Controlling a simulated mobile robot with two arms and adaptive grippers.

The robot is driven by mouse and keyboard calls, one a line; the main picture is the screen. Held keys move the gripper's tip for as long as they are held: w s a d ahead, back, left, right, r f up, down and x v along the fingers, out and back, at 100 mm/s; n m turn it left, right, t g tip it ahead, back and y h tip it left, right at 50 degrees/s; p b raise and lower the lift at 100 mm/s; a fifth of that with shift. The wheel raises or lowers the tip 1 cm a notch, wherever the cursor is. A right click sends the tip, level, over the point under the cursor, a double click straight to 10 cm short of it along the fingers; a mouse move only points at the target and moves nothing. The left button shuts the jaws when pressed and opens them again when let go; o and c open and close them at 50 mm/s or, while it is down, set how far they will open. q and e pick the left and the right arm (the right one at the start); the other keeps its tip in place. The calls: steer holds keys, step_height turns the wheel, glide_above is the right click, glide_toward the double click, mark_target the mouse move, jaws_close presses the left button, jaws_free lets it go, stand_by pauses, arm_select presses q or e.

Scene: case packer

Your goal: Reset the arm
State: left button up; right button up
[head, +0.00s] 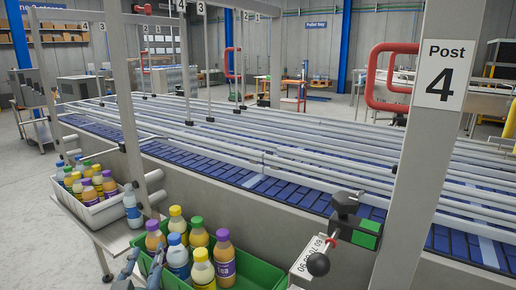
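My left gripper (144,258) is at the bottom edge, left of the green crate (262,272). Only its dark finger parts show; they stand apart with nothing visible between them, and the rest is cut off. The green crate holds several bottles with yellow, blue, green and purple caps, such as a purple-capped orange bottle (224,258). A lone white bottle with a blue cap (131,206) stands upright beyond the gripper. My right gripper is not in view.
A white crate (104,214) of bottles stands on the side table at left. The blue conveyor (280,187) with long rails runs behind. The Post 4 column (420,150) rises at right.

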arm_select(q)
steer(key=s+f+g+h, duration=0.1)
steer(key=s+f+g, duration=0.3)
steer(key=f, duration=0.5)
steer(key=s+f+g, duration=0.2)
steer(key=s+f, duration=0.4)
steer(key=f, duration=0.3)
steer(key=s+d+f+g+h, duration=0.1)
steer(key=s+d+f+g, duration=0.1)
steer(key=s+f+g, duration=0.5)
steer(key=s+d+f+h, duration=0.15)
steer(key=s+f, duration=0.25)
steer(key=s, duration=0.7)
step_height(320, 180, down, 28)
steer(key=s+g, duration=0.2)
steer(key=s+a+f, duration=0.3)
steer(key=s+f, duration=1.1)
steer(key=s, duration=0.2)
steer(key=shift+s+f+g, duration=0.25)
steer(key=shift+f+g, duration=0.05)
steer(key=shift+g, duration=0.1)
